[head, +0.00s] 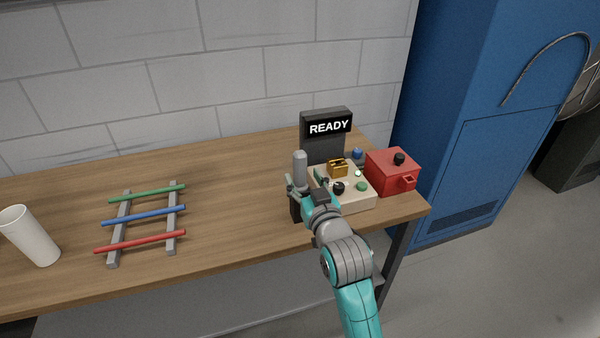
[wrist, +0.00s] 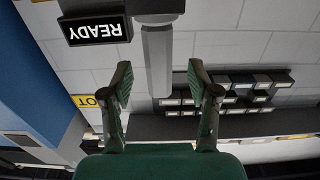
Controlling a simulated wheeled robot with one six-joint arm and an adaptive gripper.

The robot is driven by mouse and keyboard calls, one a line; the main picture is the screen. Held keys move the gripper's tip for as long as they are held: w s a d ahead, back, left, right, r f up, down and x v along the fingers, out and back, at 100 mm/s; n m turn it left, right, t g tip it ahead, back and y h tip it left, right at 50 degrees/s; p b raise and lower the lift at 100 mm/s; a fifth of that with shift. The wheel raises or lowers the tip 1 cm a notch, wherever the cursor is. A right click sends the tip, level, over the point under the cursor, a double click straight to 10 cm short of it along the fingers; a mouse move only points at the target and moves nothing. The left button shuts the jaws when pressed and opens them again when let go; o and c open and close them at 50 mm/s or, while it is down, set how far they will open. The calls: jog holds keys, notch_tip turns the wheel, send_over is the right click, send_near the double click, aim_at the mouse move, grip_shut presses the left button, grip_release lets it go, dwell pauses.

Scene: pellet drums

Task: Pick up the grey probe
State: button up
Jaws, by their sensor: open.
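The grey probe (head: 299,167) stands upright in a dark holder (head: 296,209) near the front right of the bench. In the wrist view, which is upside down, the probe (wrist: 157,62) hangs from the top edge as a plain grey shaft. My gripper (head: 299,185) is at the probe, and its arm partly hides the holder. In the wrist view my gripper (wrist: 160,74) is open, with one green-padded finger on each side of the shaft. A gap shows between the shaft and each finger. Nothing is held.
Right of the probe are a cream control box (head: 356,200) with knobs, a red box (head: 392,172) and a black READY display (head: 328,127). Left are a rack (head: 115,243) with red, blue and green rods and a white cup (head: 35,238). Wood between is clear.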

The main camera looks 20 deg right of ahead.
aim_at(302, 173)
jog(key=shift+w, duration=1.95)
grip_shut()
